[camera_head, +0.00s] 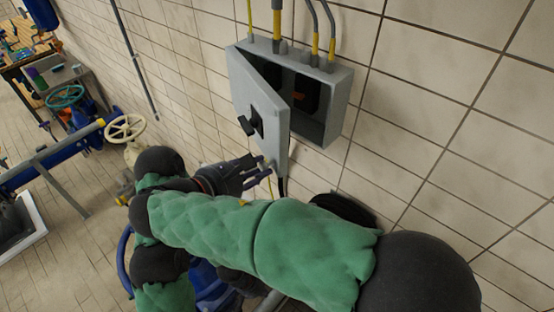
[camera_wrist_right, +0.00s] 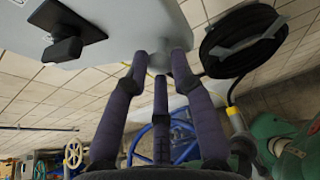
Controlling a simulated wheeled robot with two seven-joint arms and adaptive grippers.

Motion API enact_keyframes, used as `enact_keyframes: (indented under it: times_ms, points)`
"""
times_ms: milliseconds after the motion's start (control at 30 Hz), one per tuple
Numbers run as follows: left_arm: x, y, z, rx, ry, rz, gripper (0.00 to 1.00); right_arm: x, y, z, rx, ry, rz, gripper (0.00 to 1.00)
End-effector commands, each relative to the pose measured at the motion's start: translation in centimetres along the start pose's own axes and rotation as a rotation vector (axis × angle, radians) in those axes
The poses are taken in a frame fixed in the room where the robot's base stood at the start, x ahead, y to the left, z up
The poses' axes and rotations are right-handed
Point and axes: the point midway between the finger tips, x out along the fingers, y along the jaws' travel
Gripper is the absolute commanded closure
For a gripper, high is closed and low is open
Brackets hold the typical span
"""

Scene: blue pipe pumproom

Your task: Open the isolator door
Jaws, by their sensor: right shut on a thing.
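The grey isolator box (camera_head: 335,110) is on the tiled wall in the head view. Its door (camera_head: 258,92) stands ajar, with the dark inside showing through the gap. The door has a black switch handle (camera_head: 251,123), also visible in the right wrist view (camera_wrist_right: 68,48). My right gripper (camera_head: 258,170) is at the door's lower edge, its fingers closed around a small pale knob (camera_head: 265,163). The wrist view shows the fingers meeting at this knob (camera_wrist_right: 158,62). My left gripper (camera_head: 243,282) is low in the head view, partly hidden behind my right arm; its finger state is unclear.
Yellow-banded conduits (camera_head: 277,22) enter the box's top. A black coil (camera_wrist_right: 240,40) hangs on the wall near the door's lower edge. A cream handwheel (camera_head: 125,128) and blue pipework (camera_head: 65,155) are at left. The wall right of the box is bare.

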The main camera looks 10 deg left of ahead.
Motion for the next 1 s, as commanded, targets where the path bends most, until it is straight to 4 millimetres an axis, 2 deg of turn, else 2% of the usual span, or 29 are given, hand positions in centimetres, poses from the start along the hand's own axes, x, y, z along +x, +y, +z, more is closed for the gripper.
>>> enact_keyframes:
  times_ms: [33, 333, 367, 400, 1000]
  points:
    - [-0.16, 0.02, 0.02, -0.002, 0.000, 0.000, 1.00, -0.42, 0.57, 0.68, 0.011, -0.008, 0.020, 1.00]
    - [-0.08, 0.00, 0.02, -0.001, 0.000, 0.000, 1.00, -0.36, 0.62, 0.62, 0.013, -0.006, 0.021, 1.00]
    - [-0.08, 0.00, 0.02, -0.001, 0.000, 0.000, 1.00, -0.35, 0.62, 0.63, 0.013, -0.006, 0.021, 0.66]
    - [-0.08, 0.00, 0.03, -0.001, -0.001, 0.000, 1.00, -0.35, 0.62, 0.64, 0.013, -0.006, 0.022, 0.55]
    - [-0.05, -0.01, 0.01, -0.001, 0.000, 0.000, 1.00, -0.20, 0.41, 0.16, 0.002, -0.005, 0.013, 0.54]
